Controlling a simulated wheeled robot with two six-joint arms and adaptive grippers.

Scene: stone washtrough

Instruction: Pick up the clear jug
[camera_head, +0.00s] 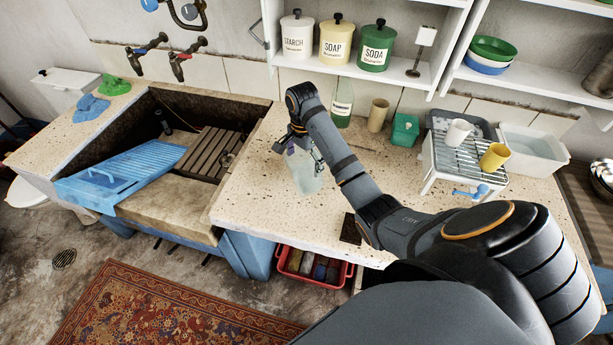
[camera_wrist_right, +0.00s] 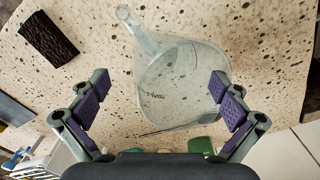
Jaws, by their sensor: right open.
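The clear jug (camera_head: 306,174) stands on the speckled stone counter (camera_head: 250,195), to the right of the washtrough. My right gripper (camera_head: 298,147) is over it, reaching in from above and behind, and partly hides its top. In the right wrist view the jug (camera_wrist_right: 178,85) shows between and beyond the open fingers (camera_wrist_right: 160,92), with its handle (camera_wrist_right: 136,30) pointing away from the palm. The jug lies closer to the right-hand finger, which overlaps its edge in the picture. The left-hand finger is clear of it. Whether either finger touches it I cannot tell. My left gripper is not in view.
A green-labelled bottle (camera_head: 343,105), a tan cup (camera_head: 377,115) and a green box (camera_head: 404,130) stand behind. A wire rack (camera_head: 462,160) with cups is to the right. A dark pad (camera_head: 351,229) lies near the front edge. The trough (camera_head: 140,108) is left.

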